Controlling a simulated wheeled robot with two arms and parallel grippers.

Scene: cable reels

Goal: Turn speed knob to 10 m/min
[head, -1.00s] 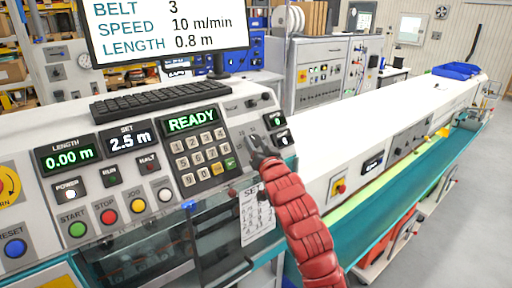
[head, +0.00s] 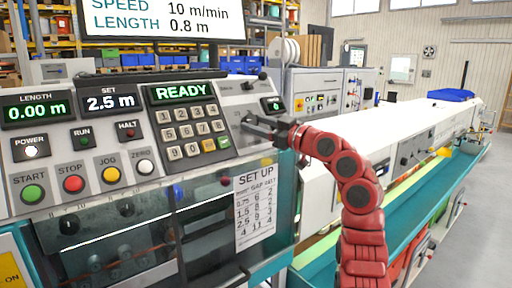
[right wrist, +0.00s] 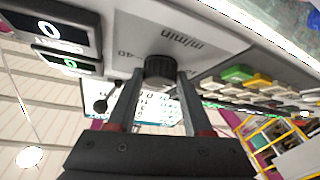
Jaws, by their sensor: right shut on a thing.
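The speed knob (right wrist: 160,69) is a dark ribbed knob on the light panel, with "m/min" printed beside it in the right wrist view. My right gripper (right wrist: 159,78) is shut on it, one finger on each side. In the head view my right gripper (head: 250,122) reaches the panel from the right, just right of the keypad (head: 189,130), and the knob is mostly hidden there. The monitor (head: 165,18) reads SPEED 10 m/min and LENGTH 0.8 m. A small display (head: 272,104) above the gripper reads 0. My left gripper is not in view.
The panel carries a READY display (head: 181,92), a LENGTH display (head: 37,109) at 0.00 m and a SET display (head: 110,102) at 2.5 m. Start, stop and jog buttons sit at left. A set-up sheet (head: 255,212) hangs below the gripper. A long conveyor runs off to the right.

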